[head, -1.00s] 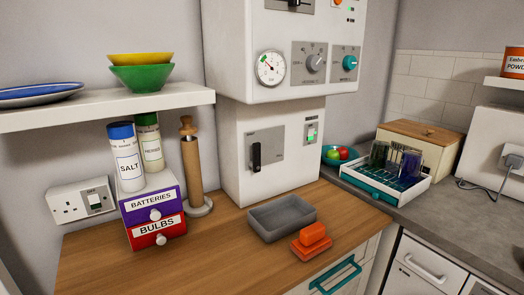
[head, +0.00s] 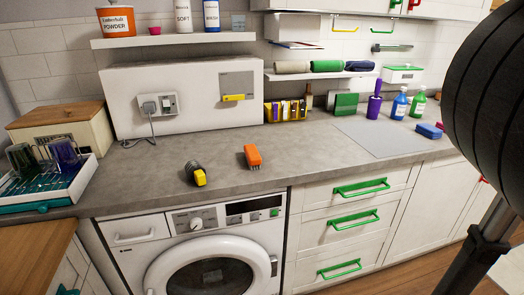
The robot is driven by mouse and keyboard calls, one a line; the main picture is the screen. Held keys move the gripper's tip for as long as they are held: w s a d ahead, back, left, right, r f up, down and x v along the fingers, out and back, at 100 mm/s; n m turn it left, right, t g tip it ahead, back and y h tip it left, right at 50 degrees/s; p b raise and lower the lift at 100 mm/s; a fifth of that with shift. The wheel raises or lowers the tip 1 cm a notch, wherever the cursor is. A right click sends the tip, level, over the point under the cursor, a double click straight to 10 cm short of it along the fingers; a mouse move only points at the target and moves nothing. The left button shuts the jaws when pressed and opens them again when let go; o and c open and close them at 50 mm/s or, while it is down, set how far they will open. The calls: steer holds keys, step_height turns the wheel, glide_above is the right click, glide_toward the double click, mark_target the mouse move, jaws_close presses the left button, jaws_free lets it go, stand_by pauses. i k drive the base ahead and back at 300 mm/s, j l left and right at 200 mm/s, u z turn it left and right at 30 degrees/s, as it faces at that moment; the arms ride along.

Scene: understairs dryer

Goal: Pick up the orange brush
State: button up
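The orange brush (head: 253,156) lies on the grey worktop (head: 300,165), behind the front edge and above the right part of the washing machine. Its orange back is up and pale bristles show at its lower end. Nothing touches it. My gripper is not in view, so its state and its distance from the brush do not show.
A black and yellow item (head: 196,173) lies left of the brush. A drying rack with glasses (head: 45,185) and a wooden box (head: 58,133) stand further left. A yellow-fronted holder (head: 286,111) stands behind. The worktop around the brush is clear. A washing machine (head: 205,250) is below.

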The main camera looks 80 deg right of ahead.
mark_target(254, 159)
steer(key=z, duration=1.35)
